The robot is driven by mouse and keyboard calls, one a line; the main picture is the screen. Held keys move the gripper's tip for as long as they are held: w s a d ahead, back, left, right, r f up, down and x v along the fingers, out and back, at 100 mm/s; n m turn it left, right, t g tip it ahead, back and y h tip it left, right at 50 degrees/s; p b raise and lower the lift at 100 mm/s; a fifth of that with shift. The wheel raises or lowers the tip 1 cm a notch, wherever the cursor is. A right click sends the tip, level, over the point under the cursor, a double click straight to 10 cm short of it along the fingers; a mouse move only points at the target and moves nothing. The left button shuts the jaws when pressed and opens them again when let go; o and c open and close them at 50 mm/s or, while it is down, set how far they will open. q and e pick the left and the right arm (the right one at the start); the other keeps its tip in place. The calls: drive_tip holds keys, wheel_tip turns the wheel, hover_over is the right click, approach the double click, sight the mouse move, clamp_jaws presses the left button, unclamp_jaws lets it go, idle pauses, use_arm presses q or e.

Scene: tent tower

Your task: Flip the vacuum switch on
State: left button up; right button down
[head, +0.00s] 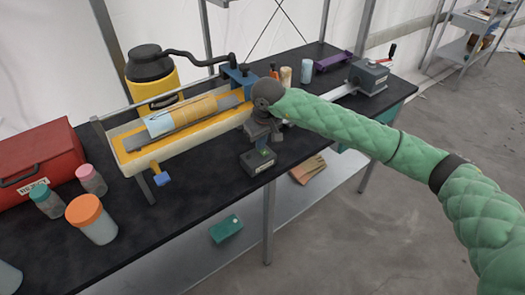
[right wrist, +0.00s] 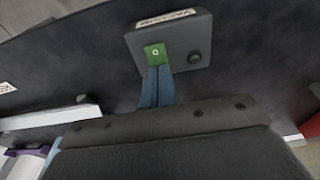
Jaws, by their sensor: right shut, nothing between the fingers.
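The vacuum switch box (head: 258,162) is a small dark grey box at the front edge of the black bench, with a small green spot on top. In the right wrist view the box (right wrist: 178,35) carries a partly readable label, a green switch piece (right wrist: 155,50) with a pale mark, and a round dark knob (right wrist: 194,57). My right gripper (right wrist: 158,72) is shut and empty, its blue fingers reaching the lower edge of the green piece. I cannot tell whether they touch it. In the head view my right wrist is above the box. My left gripper is in neither view.
A yellow-and-white trough (head: 190,137) with a roll lies left of the box. A yellow canister (head: 152,78) with a black hose stands behind it. A red case (head: 38,162) and several jars are at left. A grey vise-like device (head: 369,77) sits at right.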

drive_tip(key=shift+r+b, duration=0.55)
drive_tip(key=shift+r, duration=2.85)
